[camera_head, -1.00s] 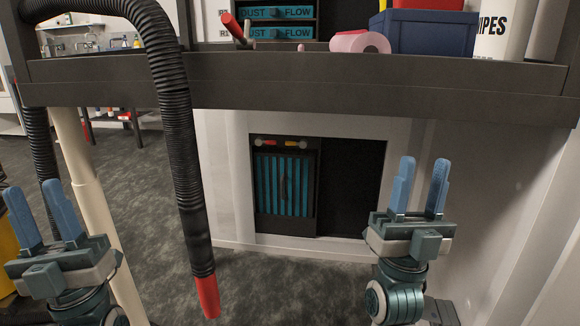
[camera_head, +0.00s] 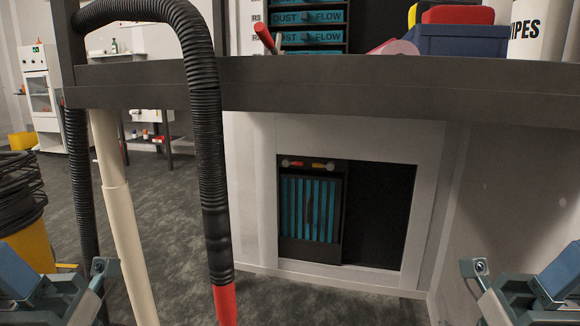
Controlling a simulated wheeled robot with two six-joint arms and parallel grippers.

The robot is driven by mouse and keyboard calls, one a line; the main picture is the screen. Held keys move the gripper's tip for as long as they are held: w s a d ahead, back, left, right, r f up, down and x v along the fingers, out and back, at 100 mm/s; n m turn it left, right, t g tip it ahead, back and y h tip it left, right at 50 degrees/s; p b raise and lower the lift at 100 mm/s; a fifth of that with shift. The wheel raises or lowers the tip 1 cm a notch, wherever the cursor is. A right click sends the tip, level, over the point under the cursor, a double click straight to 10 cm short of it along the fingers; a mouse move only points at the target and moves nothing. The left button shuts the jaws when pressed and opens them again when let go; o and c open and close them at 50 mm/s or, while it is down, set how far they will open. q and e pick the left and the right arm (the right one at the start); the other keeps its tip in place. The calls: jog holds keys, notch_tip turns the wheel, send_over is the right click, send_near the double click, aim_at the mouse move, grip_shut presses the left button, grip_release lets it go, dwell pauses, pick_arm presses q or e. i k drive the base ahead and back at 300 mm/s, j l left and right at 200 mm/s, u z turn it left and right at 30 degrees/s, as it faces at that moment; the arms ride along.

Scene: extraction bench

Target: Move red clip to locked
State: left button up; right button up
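A small red clip (camera_head: 296,163) lies roughly level at the top left of a teal ribbed filter panel (camera_head: 311,210), inside the dark opening under the bench. A yellow-orange clip (camera_head: 318,165) is beside it on the right. Each clip has a pale round knob at its outer end. My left gripper (camera_head: 18,270) is at the bottom left corner, cut off by the frame edge. My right gripper (camera_head: 562,270) is at the bottom right corner, also cut off. Both are far from the clips. Their finger gaps do not show clearly.
A black ribbed hose (camera_head: 212,150) with a red end (camera_head: 225,303) hangs left of the opening. The bench's dark front edge (camera_head: 330,90) runs above it. A cream pipe (camera_head: 115,200) stands at left. The floor in front of the opening looks clear.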

aim_at(286, 162)
jog(key=i+l+u, duration=0.3)
jog(key=i, duration=0.25)
jog(key=i+l+u, duration=0.35)
jog(key=i+l, duration=0.1)
jog(key=i, duration=0.1)
